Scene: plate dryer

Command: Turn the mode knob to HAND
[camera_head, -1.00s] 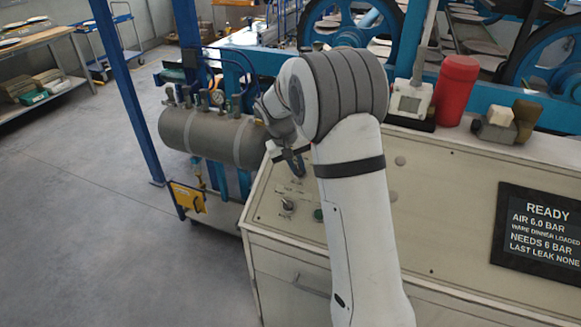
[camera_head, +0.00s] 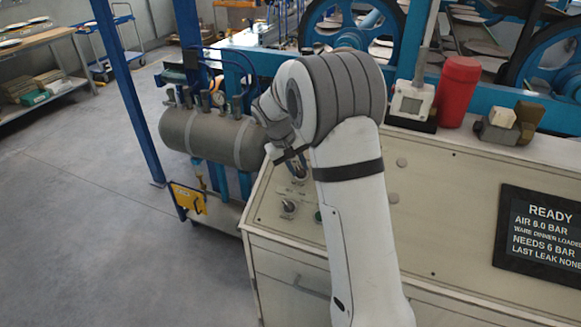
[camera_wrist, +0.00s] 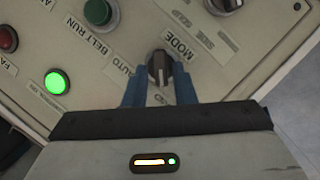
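The black mode knob (camera_wrist: 160,68) is on the cream control panel in the wrist view, with an upside-down MODE label (camera_wrist: 181,38) beside it. An AUTO label (camera_wrist: 121,69) is at its left. No HAND label can be read. My gripper (camera_wrist: 160,88) has its two blue fingers on either side of the knob and appears shut on it, with no clear gap at the sides. In the head view, my gripper (camera_head: 300,170) reaches down to the panel's left part, where my arm hides part of the controls.
Another black knob (camera_wrist: 223,4), a green button (camera_wrist: 98,12), a lit green lamp (camera_wrist: 57,82) and a red button (camera_wrist: 7,39) are nearby on the panel. In the head view, a READY display (camera_head: 540,238), a red canister (camera_head: 458,90) and a grey tank (camera_head: 212,137) stand around.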

